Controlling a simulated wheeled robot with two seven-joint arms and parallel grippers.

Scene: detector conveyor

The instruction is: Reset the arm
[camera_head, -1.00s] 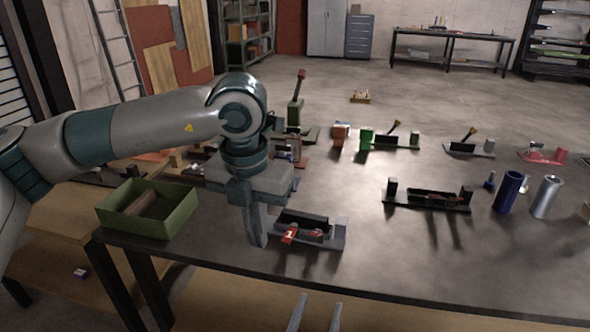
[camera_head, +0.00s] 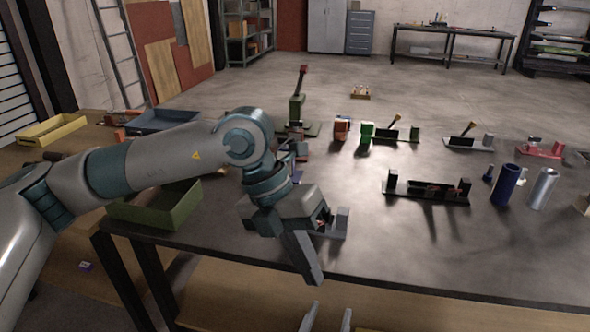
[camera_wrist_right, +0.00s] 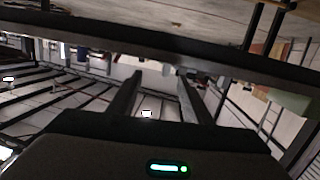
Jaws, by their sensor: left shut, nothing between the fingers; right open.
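My left arm reaches in from the left over the table (camera_head: 430,265). Its gripper (camera_head: 314,278) is shut and empty, tilted, with the fingers pointing down and right near the table's front edge. A small dark fixture with grey end blocks (camera_head: 341,221) stands right behind the left gripper, which hides most of it. My right gripper (camera_head: 328,317) shows only as two fingertips at the bottom edge, below the table front. In the right wrist view the right gripper (camera_wrist_right: 158,85) is open, its two fingers apart with nothing between them.
A green box (camera_head: 160,219) stands at the table's left, partly behind my left arm. A dark fixture (camera_head: 425,197), a blue cylinder (camera_head: 505,185) and a silver cylinder (camera_head: 543,188) stand to the right. In the right wrist view a dark bar (camera_wrist_right: 160,45) crosses beyond the fingers.

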